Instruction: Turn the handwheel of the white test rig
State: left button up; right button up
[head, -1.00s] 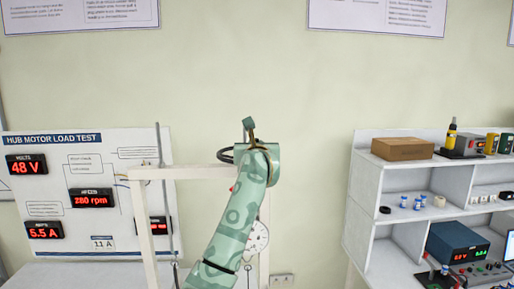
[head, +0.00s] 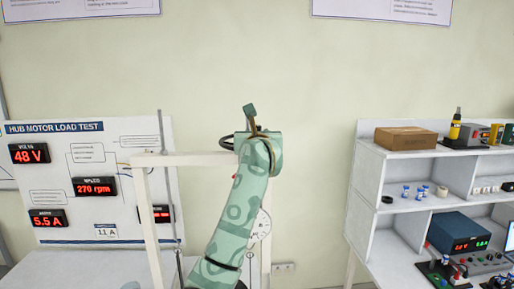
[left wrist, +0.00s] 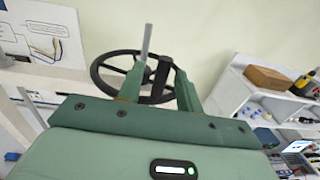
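The white test rig (head: 195,159) is a pale frame in the middle of the head view. Its black handwheel (head: 226,143) shows only as a bit of rim behind my left gripper (head: 250,112). In the left wrist view the spoked handwheel (left wrist: 104,72) lies just beyond my left gripper (left wrist: 160,70). Its two green fingers stand apart at the near side of the wheel, with dark wheel parts showing between them. A grey upright peg (left wrist: 147,42) rises by the left fingertip. Whether the fingers touch the wheel is unclear. My right gripper is in neither view.
A motor load test panel (head: 130,190) with red displays stands at the left, with a thin upright rod (head: 162,150) in front. A white shelf (head: 365,190) with a cardboard box (head: 405,138) and instruments stands at the right. The wall between is bare.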

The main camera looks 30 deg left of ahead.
pick_arm(q)
jog(key=b+v, duration=0.3)
jog(key=v, duration=1)
jog(key=shift+s+a, duration=0.15)
jog(key=shift+s, duration=0.15)
jog(key=shift+f, duration=0.1)
